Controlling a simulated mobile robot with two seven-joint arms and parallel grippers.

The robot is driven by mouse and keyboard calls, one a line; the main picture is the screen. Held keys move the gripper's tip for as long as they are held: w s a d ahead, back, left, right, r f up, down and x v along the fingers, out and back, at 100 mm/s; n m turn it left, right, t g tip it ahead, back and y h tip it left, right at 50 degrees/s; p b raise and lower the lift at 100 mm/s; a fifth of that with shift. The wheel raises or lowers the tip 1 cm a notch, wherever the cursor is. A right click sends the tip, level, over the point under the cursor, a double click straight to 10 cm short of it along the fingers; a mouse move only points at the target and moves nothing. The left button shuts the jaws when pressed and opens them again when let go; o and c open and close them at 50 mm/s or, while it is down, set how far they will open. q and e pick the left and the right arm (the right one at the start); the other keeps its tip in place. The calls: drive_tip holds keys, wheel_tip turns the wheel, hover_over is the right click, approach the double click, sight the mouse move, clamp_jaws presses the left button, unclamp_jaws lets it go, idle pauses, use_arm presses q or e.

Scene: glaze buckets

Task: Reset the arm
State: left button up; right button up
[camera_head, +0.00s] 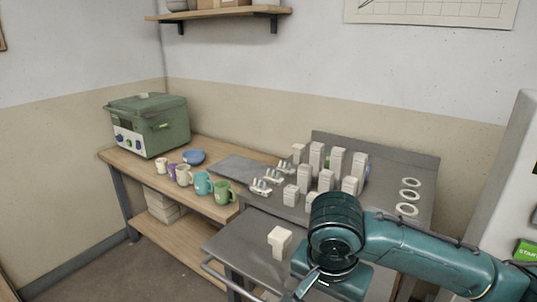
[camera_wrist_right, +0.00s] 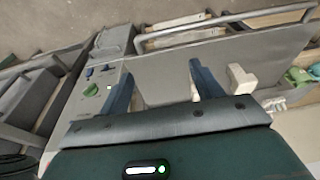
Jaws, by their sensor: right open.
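My right arm (camera_head: 430,252) comes in from the right in the head view and is bent at a large dark teal joint. My right gripper (camera_wrist_right: 163,88) shows in the wrist view with its two blue fingers spread apart. Only grey surface shows between the fingers, and it holds nothing. In the head view the gripper is partly hidden by its own wrist. A white block (camera_head: 279,242) stands on the grey cart top (camera_head: 235,245), left of my right wrist. It also shows in the wrist view (camera_wrist_right: 241,78), just outside one finger. My left gripper is not in view.
Several white blocks (camera_head: 317,158) stand on a grey bench (camera_head: 420,165) behind my right arm, with white rings (camera_head: 407,209) at its right. Several mugs (camera_head: 203,183), a blue bowl (camera_head: 193,157) and a green kiln (camera_head: 150,124) stand on the wooden table (camera_head: 143,163). The cart has a rail.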

drive_tip(key=a+f+n+t+y, duration=0.3)
drive_tip(key=a+f+n+y, duration=0.2)
drive_tip(key=a+f+y, duration=0.6)
drive_tip(key=s+d+f+n+t+h, duration=0.1)
drive_tip(key=d+f+t+h, duration=0.2)
drive_tip(key=d+f, duration=0.4)
drive_tip(key=shift+s+f, duration=0.3)
drive_tip(key=shift+f, duration=0.3)
drive_tip(key=s+d+f+n+h, duration=0.1)
drive_tip(key=s+d+f, duration=0.1)
drive_tip(key=d, duration=0.1)
drive_tip(key=s+d+f+n+t+h, duration=0.1)
drive_tip(key=s+d+f, duration=0.1)
drive_tip(key=s+d, duration=0.1)
drive_tip(key=s+d+f+n+t+h, duration=0.1)
drive_tip(key=s+d+f, duration=0.1)
drive_tip(key=s+d, duration=0.1)
drive_tip(key=shift+d+f+h, duration=0.15)
drive_tip(key=shift+d+h, duration=0.1)
drive_tip(key=shift+h, duration=0.15)
drive_tip(key=shift+c, duration=0.3)
